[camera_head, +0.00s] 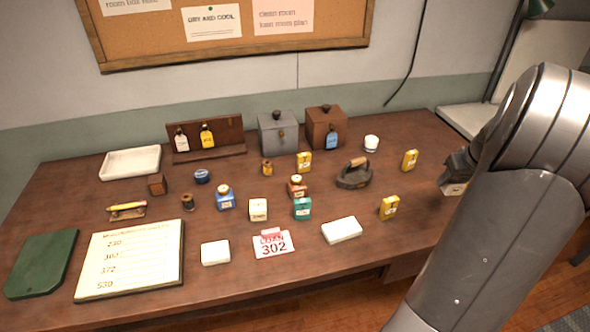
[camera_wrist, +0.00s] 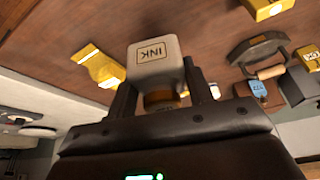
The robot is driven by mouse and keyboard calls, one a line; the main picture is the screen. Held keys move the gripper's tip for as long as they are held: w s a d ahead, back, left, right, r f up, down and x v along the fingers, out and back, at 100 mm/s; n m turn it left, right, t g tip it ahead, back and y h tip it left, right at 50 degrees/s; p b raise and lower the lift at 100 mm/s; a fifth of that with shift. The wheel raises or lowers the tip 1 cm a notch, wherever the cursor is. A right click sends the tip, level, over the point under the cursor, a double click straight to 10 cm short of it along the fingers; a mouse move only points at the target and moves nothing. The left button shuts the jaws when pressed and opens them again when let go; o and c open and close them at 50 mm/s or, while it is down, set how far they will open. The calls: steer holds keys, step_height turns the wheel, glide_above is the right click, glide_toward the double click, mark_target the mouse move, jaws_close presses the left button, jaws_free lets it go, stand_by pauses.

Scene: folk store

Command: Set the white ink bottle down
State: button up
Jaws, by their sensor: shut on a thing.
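The white ink bottle (camera_wrist: 154,62) has a square white body with a dark INK label and a brownish neck. In the wrist view my gripper (camera_wrist: 160,92) is shut on it, one finger on each side. In the head view my gripper (camera_head: 458,170) is at the right end of the wooden table (camera_head: 330,275), and part of the bottle (camera_head: 453,189) shows beneath it. My arm hides much of the gripper there. I cannot tell whether the bottle touches the tabletop.
Yellow boxes (camera_head: 410,160) (camera_head: 389,208) stand left of my gripper, with a black iron (camera_head: 354,174) and a white cup (camera_head: 371,144) farther left. Another white bottle (camera_head: 258,209) stands mid-table. A white block (camera_head: 342,230) lies near the front. Bare wood lies between the yellow boxes.

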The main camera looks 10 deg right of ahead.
steer(key=w+a+n+y, duration=0.2)
steer(key=w+a+n, duration=0.2)
steer(key=w+a, duration=1.95)
steer(key=w+a+n, duration=0.1)
steer(key=w+a, duration=0.2)
steer(key=a, duration=0.8)
steer(key=w+a+n, duration=0.2)
steer(key=w+a, duration=0.1)
steer(key=a, duration=0.7)
steer(key=shift+y, duration=0.4)
steer(key=w+a+f, duration=0.1)
steer(key=a+f, duration=0.1)
steer(key=a, duration=0.1)
steer(key=w+a+f, duration=0.2)
steer(key=a, duration=0.2)
steer(key=w+a+f, duration=0.1)
steer(key=a+f, duration=0.1)
steer(key=a, duration=0.2)
steer(key=shift+w+a+f, duration=0.1)
steer(key=shift+w+f, duration=0.1)
steer(key=shift+f, duration=0.1)
steer(key=shift+w+a+f, duration=0.1)
steer(key=shift+a, duration=0.1)
steer(key=shift+f, duration=2)
steer(key=shift+f, duration=0.1)
